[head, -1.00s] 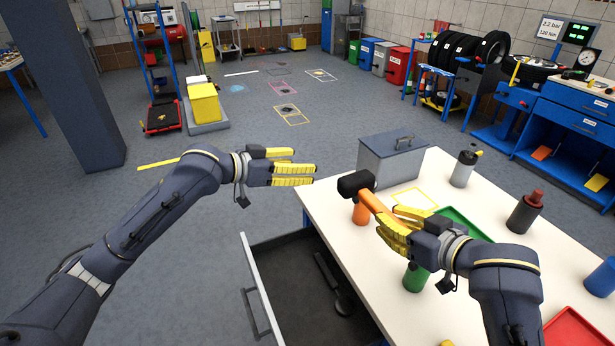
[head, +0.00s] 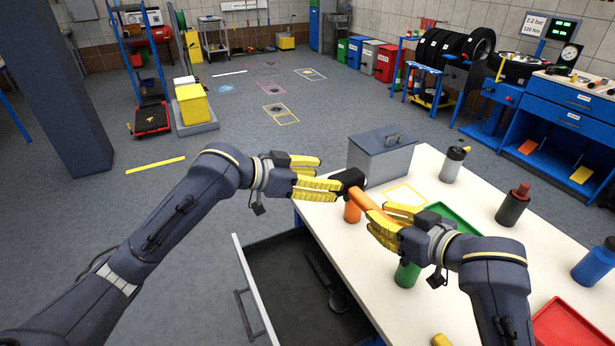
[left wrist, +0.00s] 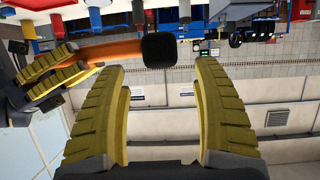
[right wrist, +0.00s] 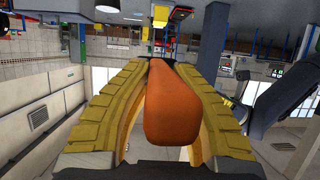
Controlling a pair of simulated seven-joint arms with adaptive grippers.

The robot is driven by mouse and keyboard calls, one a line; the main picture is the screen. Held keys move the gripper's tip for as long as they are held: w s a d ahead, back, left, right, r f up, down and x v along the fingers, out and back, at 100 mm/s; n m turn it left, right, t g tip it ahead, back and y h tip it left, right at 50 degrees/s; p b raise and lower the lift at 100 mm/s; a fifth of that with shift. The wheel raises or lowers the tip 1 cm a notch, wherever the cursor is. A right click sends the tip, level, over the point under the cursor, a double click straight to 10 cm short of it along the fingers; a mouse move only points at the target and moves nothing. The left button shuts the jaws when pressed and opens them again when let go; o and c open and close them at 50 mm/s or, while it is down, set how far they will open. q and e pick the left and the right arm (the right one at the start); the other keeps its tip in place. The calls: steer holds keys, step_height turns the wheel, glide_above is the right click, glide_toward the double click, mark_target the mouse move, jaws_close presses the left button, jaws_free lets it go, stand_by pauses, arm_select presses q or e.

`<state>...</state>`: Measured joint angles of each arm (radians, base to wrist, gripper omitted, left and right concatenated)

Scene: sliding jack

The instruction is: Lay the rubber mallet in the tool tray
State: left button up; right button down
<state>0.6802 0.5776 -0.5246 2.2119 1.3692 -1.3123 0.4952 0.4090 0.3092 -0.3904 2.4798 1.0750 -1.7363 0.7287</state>
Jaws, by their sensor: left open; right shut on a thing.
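The rubber mallet has a black head (head: 350,178) and an orange handle (head: 366,203). My right gripper (head: 381,216) is shut on the handle and holds the mallet above the table's left part. The handle's end fills the middle of the right wrist view (right wrist: 173,105). My left gripper (head: 328,172) is open, its fingers close to the mallet head. In the left wrist view the head (left wrist: 160,50) shows beyond the open fingertips; contact cannot be told. A green tray (head: 452,214) lies partly hidden behind my right gripper, and a red tray (head: 572,326) lies at the lower right.
A grey toolbox (head: 382,160) stands behind the mallet. An orange bottle (head: 352,213) and a green bottle (head: 407,274) stand near the mallet and right arm. More bottles stand at right. An open drawer (head: 285,270) holds a dark tool. A yellow outline (head: 405,194) marks the table.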

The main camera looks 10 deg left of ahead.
mark_target(334, 179)
arm_select(q)
steer(key=shift+x, duration=2.85)
steer(key=shift+c, duration=0.2)
arm_select(e)
steer(key=shift+a, duration=0.1)
arm_select(q)
jaws_close()
arm_select(e)
steer(key=c, duration=1.2)
jaws_free()
